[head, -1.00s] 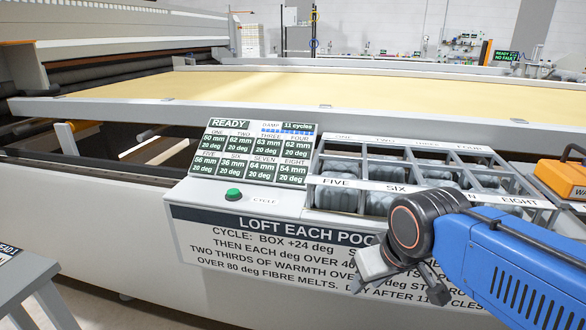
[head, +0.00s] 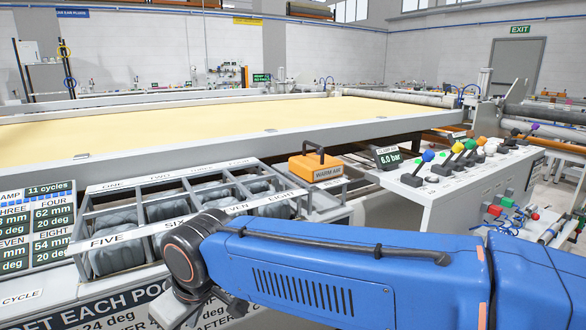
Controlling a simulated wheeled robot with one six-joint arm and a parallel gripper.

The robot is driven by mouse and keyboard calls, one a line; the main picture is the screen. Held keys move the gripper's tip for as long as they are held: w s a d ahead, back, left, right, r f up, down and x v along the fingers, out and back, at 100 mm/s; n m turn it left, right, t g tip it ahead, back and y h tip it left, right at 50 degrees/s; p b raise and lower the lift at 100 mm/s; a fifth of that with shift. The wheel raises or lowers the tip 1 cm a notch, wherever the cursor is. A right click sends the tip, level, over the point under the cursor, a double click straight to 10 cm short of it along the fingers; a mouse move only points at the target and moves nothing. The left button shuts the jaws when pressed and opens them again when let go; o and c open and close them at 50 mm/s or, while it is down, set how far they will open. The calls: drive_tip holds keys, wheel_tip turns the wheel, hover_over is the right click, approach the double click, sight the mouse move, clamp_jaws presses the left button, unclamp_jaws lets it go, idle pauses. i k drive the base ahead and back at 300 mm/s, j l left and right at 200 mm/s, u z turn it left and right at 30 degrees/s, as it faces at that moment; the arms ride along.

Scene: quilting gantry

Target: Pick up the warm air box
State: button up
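The warm air box (head: 314,167) is orange with a dark handle on top and a "WARM AIR" label on its front. It sits upright on a grey shelf (head: 333,206) just right of the rack of numbered pockets. My gripper (head: 205,312) is at the lower middle, below and left of the box and in front of the rack, well apart from it. Its fingers are partly hidden by my blue arm and cut by the bottom edge, so I cannot tell how far they are open.
The pocket rack (head: 160,237) holds grey bundles in its compartments. A display panel (head: 36,222) stands left of it. Right of the box is a console (head: 440,203) with coloured levers and a "6.0 bar" display (head: 388,157). A long cream quilting bed (head: 200,118) lies behind.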

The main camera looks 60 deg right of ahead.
sight(313, 167)
drive_tip(key=z, duration=1.75)
